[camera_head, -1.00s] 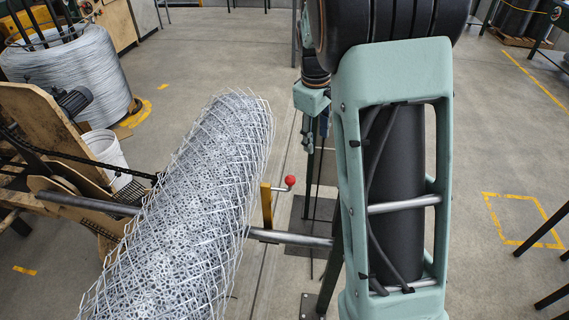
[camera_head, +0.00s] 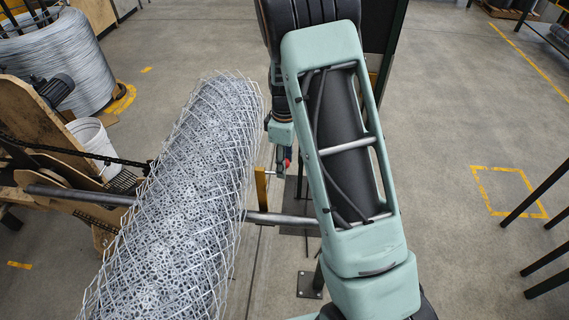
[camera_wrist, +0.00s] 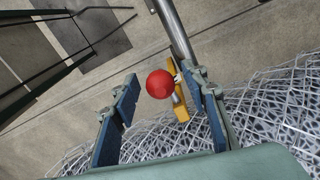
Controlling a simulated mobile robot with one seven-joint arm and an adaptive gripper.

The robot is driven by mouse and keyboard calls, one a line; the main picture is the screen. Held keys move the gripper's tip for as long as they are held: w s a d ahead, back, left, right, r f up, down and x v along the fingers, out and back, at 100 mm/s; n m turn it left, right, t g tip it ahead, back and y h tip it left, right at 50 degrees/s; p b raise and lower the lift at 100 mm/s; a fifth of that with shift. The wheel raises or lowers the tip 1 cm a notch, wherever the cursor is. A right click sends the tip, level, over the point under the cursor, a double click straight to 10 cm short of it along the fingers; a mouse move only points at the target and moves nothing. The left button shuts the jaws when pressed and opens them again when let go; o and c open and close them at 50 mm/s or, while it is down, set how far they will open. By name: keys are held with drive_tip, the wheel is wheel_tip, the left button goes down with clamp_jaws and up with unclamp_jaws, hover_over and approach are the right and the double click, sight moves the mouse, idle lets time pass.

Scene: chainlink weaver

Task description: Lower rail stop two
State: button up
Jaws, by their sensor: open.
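The rail stop is a yellow upright plate (camera_head: 261,187) on the steel rail (camera_head: 285,220), just right of the mesh roll. It stands raised. Its lever ends in a red ball knob (camera_wrist: 160,84). In the wrist view the yellow plate (camera_wrist: 179,101) shows behind the knob, beside the rail (camera_wrist: 173,25). My gripper (camera_wrist: 163,90) is open, with its blue-padded fingers on either side of the red knob and a gap on both sides. In the head view my gripper (camera_head: 283,160) is at the knob and partly covers it.
A big roll of chain-link mesh (camera_head: 180,190) fills the left centre, close to the stop and my fingers. A wooden machine frame (camera_head: 35,115), a white bucket (camera_head: 93,140) and a wire coil (camera_head: 60,60) are at left. Dark posts (camera_head: 540,190) stand at right; the floor between is open.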

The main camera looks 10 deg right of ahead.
drive_tip(key=shift+f, duration=0.55)
clamp_jaws()
